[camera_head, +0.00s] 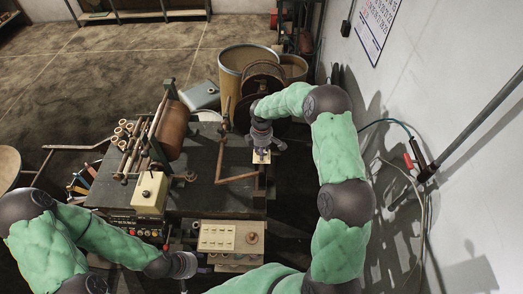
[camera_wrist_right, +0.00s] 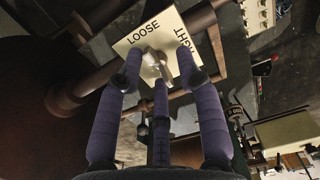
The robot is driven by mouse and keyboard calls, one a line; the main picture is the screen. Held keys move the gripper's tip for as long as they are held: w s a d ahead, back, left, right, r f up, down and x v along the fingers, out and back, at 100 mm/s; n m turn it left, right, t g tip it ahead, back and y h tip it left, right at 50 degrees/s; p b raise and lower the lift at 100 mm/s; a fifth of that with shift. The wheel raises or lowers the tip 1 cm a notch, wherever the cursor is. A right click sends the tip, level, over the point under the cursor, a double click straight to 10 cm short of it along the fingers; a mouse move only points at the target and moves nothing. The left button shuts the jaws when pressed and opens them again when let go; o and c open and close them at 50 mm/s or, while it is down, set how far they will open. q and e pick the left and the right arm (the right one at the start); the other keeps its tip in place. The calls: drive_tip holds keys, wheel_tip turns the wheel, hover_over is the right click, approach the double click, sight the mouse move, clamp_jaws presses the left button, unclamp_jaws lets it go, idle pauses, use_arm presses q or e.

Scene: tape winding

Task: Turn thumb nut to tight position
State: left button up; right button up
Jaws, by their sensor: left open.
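The thumb nut (camera_wrist_right: 154,64) is a pale metal piece at the centre of a cream plate (camera_wrist_right: 127,43). The plate reads "LOOSE" on one side, and the visible letters "GHT" show on the other. My right gripper (camera_wrist_right: 158,66) has its purple fingers spread around the nut, with gaps at the left and right. Contact by the lower finger cannot be told. In the head view, my right gripper (camera_head: 262,148) reaches down over the plate (camera_head: 261,157) and hides the nut. My left gripper (camera_head: 184,284) is open and empty at the lower edge, partly cut off.
A dark reel (camera_head: 262,82) and barrels stand behind. A wall with cables is at the right. Open floor lies at the upper left.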

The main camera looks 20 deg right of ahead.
clamp_jaws()
drive_tip(key=shift+f, duration=0.1)
drive_tip(key=shift+s, duration=0.1)
drive_tip(key=m+b, duration=0.2)
drive_tip(key=b, duration=0.1)
drive_tip(key=shift+f+m, duration=0.2)
drive_tip(key=shift+m, duration=0.1)
drive_tip(key=m+b, duration=0.3)
drive_tip(key=m, duration=0.1)
drive_tip(key=shift+a+m, duration=0.1)
drive_tip(key=shift+m, duration=0.2)
drive_tip(key=m+b, duration=0.3)
drive_tip(key=m, duration=0.2)
drive_tip(key=shift+s, duration=0.15)
drive_tip(key=m+b, duration=0.2)
drive_tip(key=m, duration=0.3)
drive_tip(key=shift+m, duration=0.4)
